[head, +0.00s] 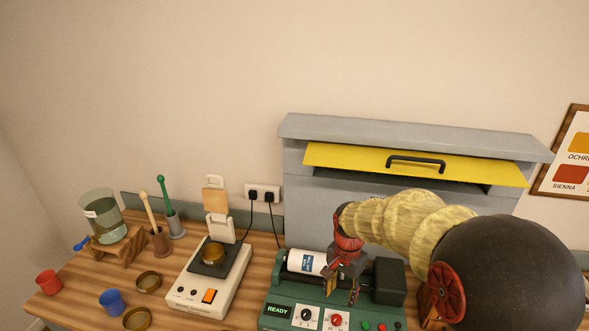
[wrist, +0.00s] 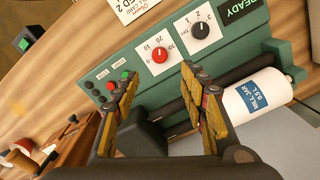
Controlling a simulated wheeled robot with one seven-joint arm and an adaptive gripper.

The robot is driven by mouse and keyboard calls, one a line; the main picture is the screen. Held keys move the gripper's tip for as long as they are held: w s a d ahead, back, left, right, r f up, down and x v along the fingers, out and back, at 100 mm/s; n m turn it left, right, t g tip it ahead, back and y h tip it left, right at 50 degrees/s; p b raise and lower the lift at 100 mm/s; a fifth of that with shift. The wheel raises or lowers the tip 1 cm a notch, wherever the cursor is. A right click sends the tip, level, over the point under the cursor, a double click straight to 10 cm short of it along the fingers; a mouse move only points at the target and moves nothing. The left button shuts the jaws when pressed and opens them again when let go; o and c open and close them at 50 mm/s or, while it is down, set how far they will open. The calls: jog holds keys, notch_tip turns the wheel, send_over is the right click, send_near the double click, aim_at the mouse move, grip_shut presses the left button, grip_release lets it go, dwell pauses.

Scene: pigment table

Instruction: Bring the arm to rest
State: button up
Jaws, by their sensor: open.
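My gripper (head: 343,284) hangs over the green mill machine (head: 276,297) at the front right of the table. In the wrist view my gripper (wrist: 168,105) is open, its two yellow-padded fingers apart with nothing between them. My arm reaches in from the right. The machine carries a white jar (head: 306,262) with a blue label lying on dark rollers; the jar also shows in the wrist view (wrist: 258,100), to the right of the fingers. I cannot tell the exact height of the fingers above the machine.
A grey hood (head: 400,128) with a yellow panel (head: 340,156) stands behind.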

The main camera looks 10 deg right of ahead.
jog(key=s+r+n+t+b, duration=0.2)
jog(key=s+r, duration=0.4)
jog(key=s, duration=0.5)
jog(key=s+r+n+t+b, duration=0.3)
jog(key=s+r+n+b, duration=0.2)
jog(key=s, duration=0.6)
jog(key=r+n, duration=0.1)
jog(key=n, duration=0.1)
jog(key=shift+n+t, duration=0.3)
